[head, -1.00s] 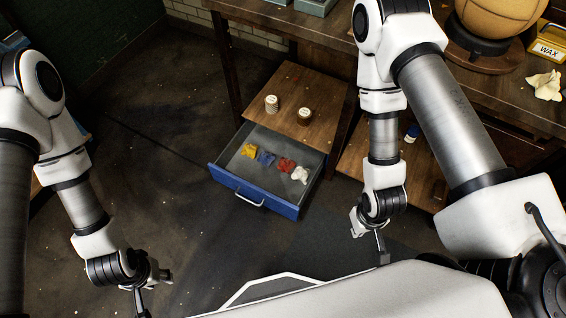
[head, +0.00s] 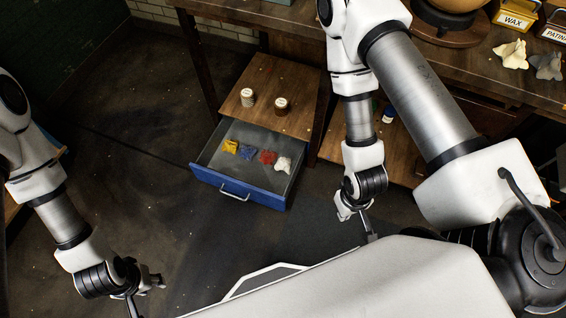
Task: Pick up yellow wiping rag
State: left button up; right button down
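The yellow wiping rag (head: 230,146) lies crumpled in the open blue drawer (head: 240,188), at the left end of a row of rags. Next to it are a blue rag (head: 246,152), a red rag (head: 267,157) and a white rag (head: 283,164). My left gripper (head: 148,290) is at the lower left, over the floor and well apart from the drawer. My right gripper (head: 358,222) is to the right of the drawer, also apart from it. No rag shows in either gripper. The finger gaps are too small and angled to read.
Two small jars (head: 248,97) (head: 282,106) stand on the wooden shelf behind the drawer. The workbench (head: 460,65) above holds a ball on a stand, a WAX box (head: 514,20) and loose cloths (head: 512,54). The dark floor (head: 170,190) left of the drawer is clear.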

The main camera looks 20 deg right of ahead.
aim_at(231, 146)
jog(key=z, duration=0.45)
jog(key=k+j+z, duration=0.15)
jog(key=z, duration=0.15)
jog(key=k+z, duration=0.15)
jog(key=z, duration=0.15)
